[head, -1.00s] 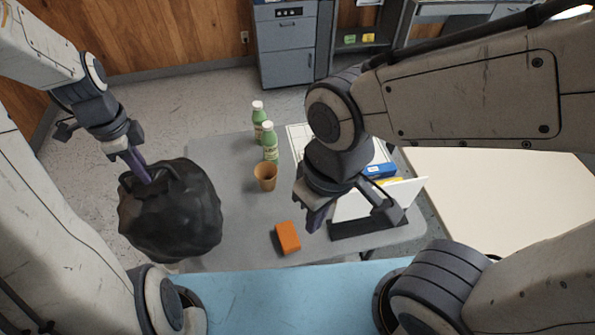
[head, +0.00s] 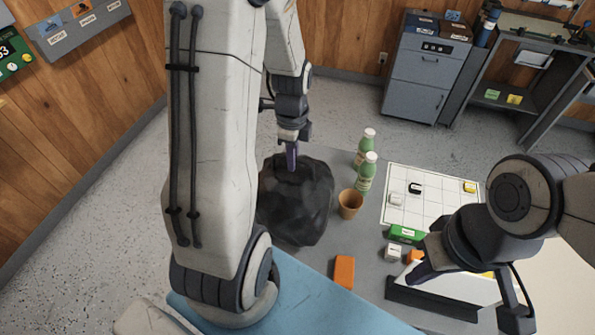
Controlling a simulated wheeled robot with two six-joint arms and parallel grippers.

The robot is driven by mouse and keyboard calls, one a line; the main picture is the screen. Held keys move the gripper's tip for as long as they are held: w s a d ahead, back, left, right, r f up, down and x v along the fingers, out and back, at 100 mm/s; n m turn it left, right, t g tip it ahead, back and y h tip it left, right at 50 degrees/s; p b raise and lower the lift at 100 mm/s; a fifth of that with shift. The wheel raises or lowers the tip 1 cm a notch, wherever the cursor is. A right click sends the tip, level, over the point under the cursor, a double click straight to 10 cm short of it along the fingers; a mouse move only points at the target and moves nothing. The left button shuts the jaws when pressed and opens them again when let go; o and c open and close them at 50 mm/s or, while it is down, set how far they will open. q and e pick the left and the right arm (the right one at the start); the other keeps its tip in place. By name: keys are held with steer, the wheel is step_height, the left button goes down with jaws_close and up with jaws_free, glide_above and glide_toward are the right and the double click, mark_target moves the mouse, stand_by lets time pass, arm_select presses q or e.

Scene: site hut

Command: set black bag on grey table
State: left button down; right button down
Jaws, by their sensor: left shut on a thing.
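The black bag (head: 300,205) is a dark, lumpy sack in the middle of the head view. My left gripper (head: 291,160) is shut on its top from above. The bag overlaps the left part of the grey table (head: 370,270) in the picture; whether it touches the top I cannot tell. The bag and my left arm hide the table's left edge. My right gripper (head: 468,292) is open and empty over the table's right part, in front of a white-and-dark stand (head: 440,300).
Close right of the bag stand a brown cup (head: 350,204) and two green bottles (head: 364,160). An orange block (head: 344,272) lies near the front. A white grid board (head: 425,185) with small boxes lies further right. Grey cabinets (head: 427,70) stand behind.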

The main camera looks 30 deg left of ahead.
mark_target(292, 174)
arm_select(q)
step_height(292, 174, down, 5)
steer(key=shift+r+p, duration=0.1)
steer(key=shift+p, duration=0.25)
steer(key=shift+a+f, duration=0.1)
steer(key=shift+f, duration=0.1)
steer(key=shift+f, duration=0.15)
steer(key=c, duration=0.9)
jaws_free()
steer(key=shift+s, duration=0.1)
